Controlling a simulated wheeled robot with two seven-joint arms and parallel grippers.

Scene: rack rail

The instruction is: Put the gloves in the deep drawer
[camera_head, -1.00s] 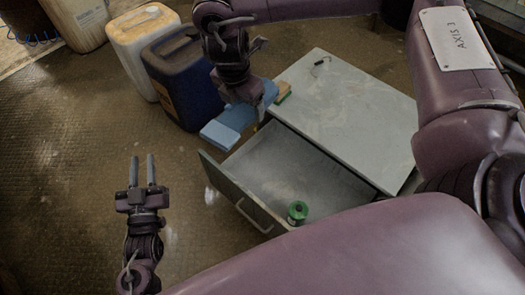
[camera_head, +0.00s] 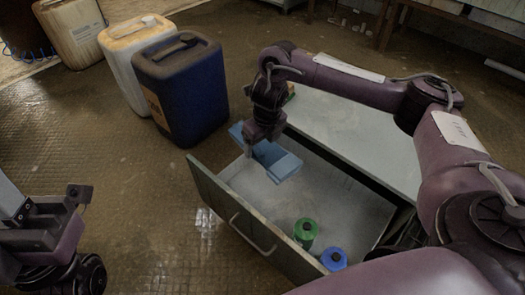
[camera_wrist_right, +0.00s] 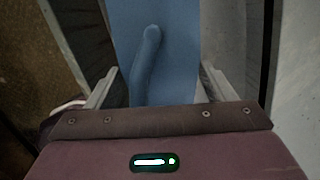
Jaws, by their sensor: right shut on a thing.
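The blue gloves (camera_head: 284,163) hang in my right gripper (camera_head: 254,146), above the far left part of the open deep drawer (camera_head: 232,222). The gripper is shut on them. In the right wrist view the gloves (camera_wrist_right: 180,50) lie between the two fingers, with a rounded glove finger showing. The drawer is pulled out of the grey cabinet (camera_head: 350,140). A green spool (camera_head: 305,232) and a blue spool (camera_head: 333,259) are at its near right end. Part of my left arm shows at the left edge; its finger opening cannot be made out.
A dark blue canister (camera_head: 185,90) stands left of the cabinet, with a whitish canister (camera_head: 125,50) and a beige one (camera_head: 70,30) behind it. The middle of the drawer floor is clear. The floor left of the drawer is free.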

